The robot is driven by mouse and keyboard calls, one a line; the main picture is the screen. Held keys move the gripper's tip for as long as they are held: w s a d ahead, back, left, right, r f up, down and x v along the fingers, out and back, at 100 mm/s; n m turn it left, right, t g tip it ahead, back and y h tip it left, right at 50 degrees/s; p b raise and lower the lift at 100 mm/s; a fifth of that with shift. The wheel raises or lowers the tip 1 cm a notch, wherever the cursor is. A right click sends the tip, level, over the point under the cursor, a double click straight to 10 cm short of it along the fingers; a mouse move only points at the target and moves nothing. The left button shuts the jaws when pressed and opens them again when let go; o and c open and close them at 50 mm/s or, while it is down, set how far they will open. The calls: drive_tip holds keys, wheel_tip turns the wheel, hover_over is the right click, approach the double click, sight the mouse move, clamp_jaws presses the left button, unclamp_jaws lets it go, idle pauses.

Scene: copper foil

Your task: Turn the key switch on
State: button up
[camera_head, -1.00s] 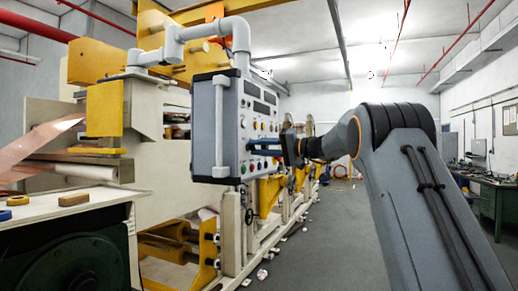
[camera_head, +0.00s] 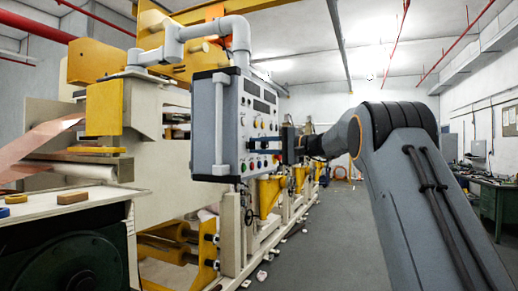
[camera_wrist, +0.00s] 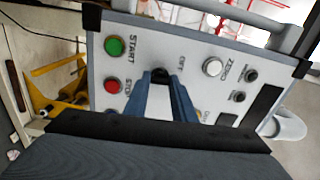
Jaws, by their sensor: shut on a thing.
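The control panel (camera_head: 228,110) is a grey box hanging from a pipe arm, left of my arm in the head view. In the wrist view its face (camera_wrist: 225,85) appears turned sideways. The key switch (camera_wrist: 160,74) is a small dark part beside an "OFF" label. My gripper (camera_wrist: 161,84) is shut on it with two blue fingers, one on each side. The fingers hide much of the switch, so its exact angle cannot be told. In the head view my gripper (camera_head: 262,145) reaches the panel's face from the right.
A green START button (camera_wrist: 115,46) and a red STOP button (camera_wrist: 112,86) sit on one side of the switch. A white ZERO button (camera_wrist: 213,67) and small black knobs (camera_wrist: 250,75) sit on the other.

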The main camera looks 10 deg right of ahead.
drive_tip(key=shift+m+p, duration=0.8)
drive_tip(key=shift+m, duration=2.4)
drive_tip(key=shift+f, duration=0.1)
drive_tip(key=o, duration=1.1)
drive_tip(key=shift+c, duration=0.2)
drive_tip(key=b+v, duration=0.2)
drive_tip(key=v, duration=0.5)
drive_tip(key=shift+s+d+b, duration=0.25)
drive_tip(key=shift+d+b, duration=0.05)
drive_tip(key=shift+b, duration=0.05)
